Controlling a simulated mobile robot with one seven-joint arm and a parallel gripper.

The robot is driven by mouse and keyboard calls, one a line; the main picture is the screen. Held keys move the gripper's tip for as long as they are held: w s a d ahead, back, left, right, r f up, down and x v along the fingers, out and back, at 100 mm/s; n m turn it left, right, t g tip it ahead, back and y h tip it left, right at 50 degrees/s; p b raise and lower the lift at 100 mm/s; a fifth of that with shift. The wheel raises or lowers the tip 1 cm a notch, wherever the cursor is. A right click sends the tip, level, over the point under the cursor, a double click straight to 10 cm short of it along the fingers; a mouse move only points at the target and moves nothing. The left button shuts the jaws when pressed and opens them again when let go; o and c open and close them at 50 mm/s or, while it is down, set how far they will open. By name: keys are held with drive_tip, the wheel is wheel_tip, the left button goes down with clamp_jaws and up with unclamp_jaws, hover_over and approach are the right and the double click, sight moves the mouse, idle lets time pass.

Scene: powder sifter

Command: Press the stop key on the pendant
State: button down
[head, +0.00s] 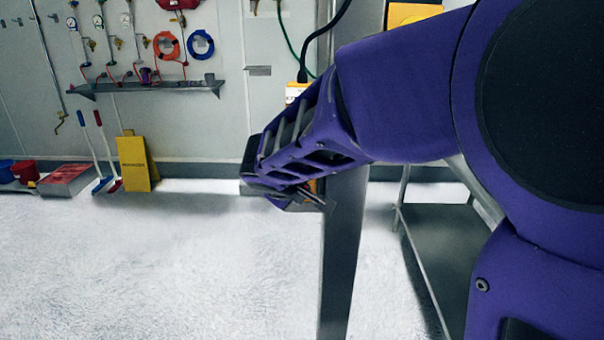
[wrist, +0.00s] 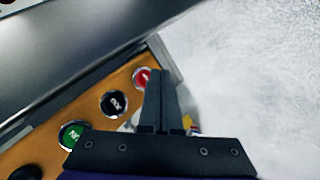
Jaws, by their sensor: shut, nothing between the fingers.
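The pendant (wrist: 93,118) shows in the wrist view as an orange panel, tilted across the left half. On it are a red key (wrist: 143,78) with a white mark, a black key (wrist: 115,103) and a green key (wrist: 72,135). The red key's mark is too small to read. My gripper (wrist: 160,70) is shut and empty. Its fingertips lie just right of the red key, overlapping its edge in the picture; I cannot tell whether they touch. In the head view my gripper (head: 322,203) is in front of a grey post, with the pendant mostly hidden behind it.
The grey post (head: 343,270) stands close by my gripper. A metal shelf frame (head: 440,255) is right of it. A yellow sign (head: 137,163), brooms and red and blue buckets stand along the far wall. The pale floor at left is clear.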

drive_tip(key=shift+w, duration=0.15)
idle(0.7)
drive_tip(key=shift+w, duration=0.3)
